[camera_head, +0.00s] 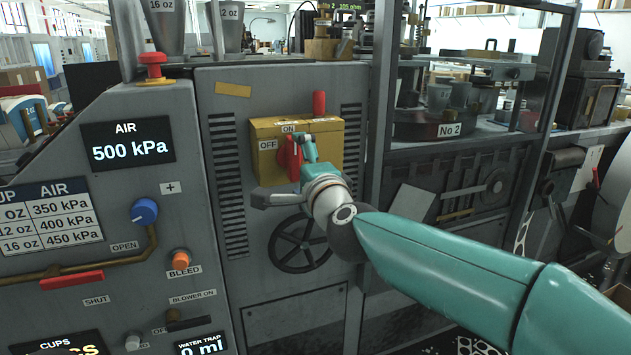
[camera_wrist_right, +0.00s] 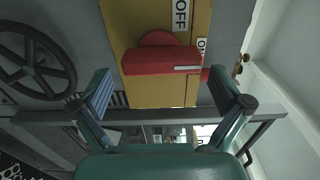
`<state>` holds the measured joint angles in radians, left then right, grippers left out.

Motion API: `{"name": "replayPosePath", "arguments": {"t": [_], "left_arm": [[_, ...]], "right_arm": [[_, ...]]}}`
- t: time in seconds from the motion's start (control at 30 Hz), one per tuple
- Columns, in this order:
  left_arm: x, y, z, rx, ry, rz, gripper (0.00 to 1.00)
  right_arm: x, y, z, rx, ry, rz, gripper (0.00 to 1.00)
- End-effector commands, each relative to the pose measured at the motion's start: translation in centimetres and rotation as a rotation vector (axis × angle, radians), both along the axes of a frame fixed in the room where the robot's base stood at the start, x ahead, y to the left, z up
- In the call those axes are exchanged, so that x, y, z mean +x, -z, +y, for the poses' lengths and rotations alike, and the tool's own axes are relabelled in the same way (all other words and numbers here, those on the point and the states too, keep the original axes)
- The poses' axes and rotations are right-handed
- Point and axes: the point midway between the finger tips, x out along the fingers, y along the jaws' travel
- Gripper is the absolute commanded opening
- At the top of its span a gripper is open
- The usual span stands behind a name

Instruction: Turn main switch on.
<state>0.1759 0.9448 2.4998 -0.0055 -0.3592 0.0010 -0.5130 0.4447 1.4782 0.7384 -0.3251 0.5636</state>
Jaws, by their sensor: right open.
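The main switch is a red handle (camera_head: 287,158) on a yellow box (camera_head: 332,150) with OFF and ON labels. It stands upright in the head view, partly hidden by my right gripper (camera_head: 300,150). In the right wrist view the handle (camera_wrist_right: 160,61) lies across the picture, and its white-marked end is close to the ON label. My left gripper is in neither view.
A dark handwheel (camera_head: 300,244) sits below the yellow box. A red upright knob (camera_head: 319,103) stands at the box's top. The control panel with an AIR display (camera_head: 127,142) and a blue knob (camera_head: 144,211) is at the left. A metal frame post (camera_head: 379,110) rises right of the box.

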Motion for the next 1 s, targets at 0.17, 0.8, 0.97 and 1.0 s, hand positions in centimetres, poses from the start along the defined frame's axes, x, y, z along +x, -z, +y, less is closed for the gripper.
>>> {"name": "replayPosePath", "arguments": {"t": [0.17,0.8,0.97,1.0], "left_arm": [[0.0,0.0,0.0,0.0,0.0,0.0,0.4],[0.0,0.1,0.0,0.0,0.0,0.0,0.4],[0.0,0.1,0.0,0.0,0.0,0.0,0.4],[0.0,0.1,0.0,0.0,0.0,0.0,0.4]], "right_arm": [[-3.4,-0.1,-1.2,0.001,0.0,-0.002,1.0],[-7.7,0.1,-2.7,0.002,0.003,0.0,1.0],[-7.4,0.4,-3.3,0.002,0.015,0.005,1.0],[-7.0,0.8,-3.8,-0.001,0.026,0.012,1.0]]}}
